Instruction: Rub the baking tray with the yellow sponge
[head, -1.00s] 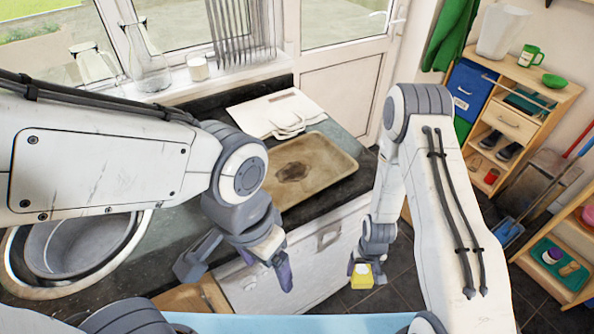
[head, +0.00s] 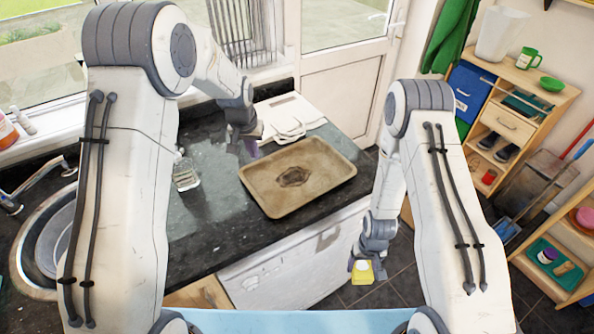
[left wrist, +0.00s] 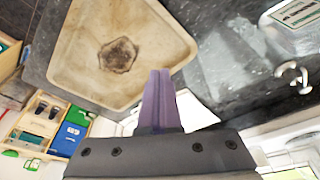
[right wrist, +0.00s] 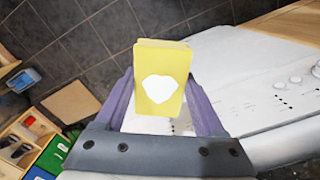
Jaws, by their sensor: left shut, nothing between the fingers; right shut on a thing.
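The baking tray (head: 330,172) lies flat on the dark counter, with a dark stain (head: 293,176) in its middle. It also shows in the left wrist view (left wrist: 85,75). My left gripper (head: 250,150) is shut and empty, above the counter by the tray's far left corner; its closed purple fingers show in the left wrist view (left wrist: 158,80). My right gripper (head: 362,268) is shut on the yellow sponge (head: 362,274), held out in front of the counter, apart from the tray and lower. The right wrist view shows the sponge (right wrist: 160,60) between the fingers, with a white patch on its face.
A clear bottle (head: 186,172) stands left of the tray. White boards (head: 285,115) lie behind it. The sink (head: 45,245) is at the left. A white appliance front (head: 290,262) is below the counter. A wooden shelf (head: 520,100) stands at the right.

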